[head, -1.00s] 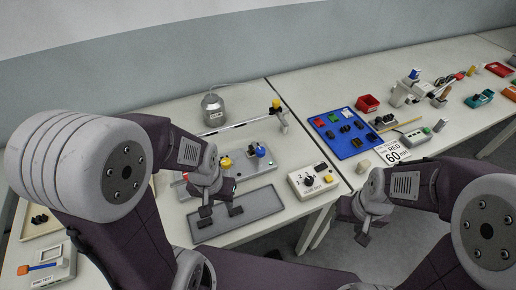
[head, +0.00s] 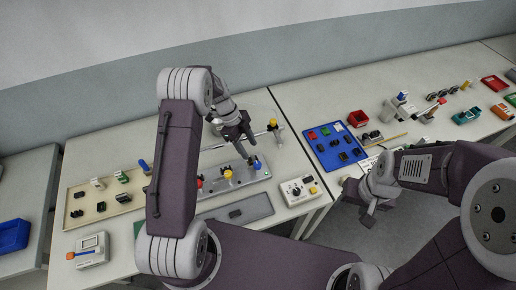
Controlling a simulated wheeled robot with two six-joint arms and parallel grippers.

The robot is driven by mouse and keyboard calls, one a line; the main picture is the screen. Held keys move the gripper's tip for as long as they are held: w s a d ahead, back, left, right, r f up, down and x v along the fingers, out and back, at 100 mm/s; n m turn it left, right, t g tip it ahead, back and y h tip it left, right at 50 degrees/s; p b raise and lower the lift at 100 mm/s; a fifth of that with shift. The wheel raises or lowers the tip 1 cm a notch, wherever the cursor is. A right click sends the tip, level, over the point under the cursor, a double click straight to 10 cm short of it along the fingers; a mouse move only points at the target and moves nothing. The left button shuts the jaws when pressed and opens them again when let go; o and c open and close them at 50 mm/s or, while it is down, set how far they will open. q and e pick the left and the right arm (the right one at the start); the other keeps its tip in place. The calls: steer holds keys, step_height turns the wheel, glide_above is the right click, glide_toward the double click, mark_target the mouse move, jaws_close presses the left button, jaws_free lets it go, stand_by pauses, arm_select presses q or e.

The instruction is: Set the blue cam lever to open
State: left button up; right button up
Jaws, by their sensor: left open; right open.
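The blue cam lever (head: 257,164) sits at the right end of a grey fixture plate (head: 243,180), which also carries a yellow knob (head: 228,174) and a red knob (head: 200,182). My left gripper (head: 246,151) is open and points down just above and left of the blue lever. I cannot tell whether a finger touches it. The lever's exact angle is too small to read. My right gripper (head: 367,213) is open and empty, off the table's front edge at the right.
A dark grey tray (head: 262,206) lies in front of the fixture. A control box (head: 301,190) stands right of it. A rail with a yellow end (head: 272,123) runs behind. A blue mat (head: 322,160) with parts lies further right. A beige tray (head: 88,225) is at the left.

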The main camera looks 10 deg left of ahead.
mark_target(257, 164)
arm_select(q)
steer(key=p+x, duration=0.3)
steer(key=x, duration=0.5)
steer(key=shift+s+d+f, duration=0.1)
steer(key=shift+d+f, duration=0.05)
steer(key=shift+f, duration=0.25)
jaws_close()
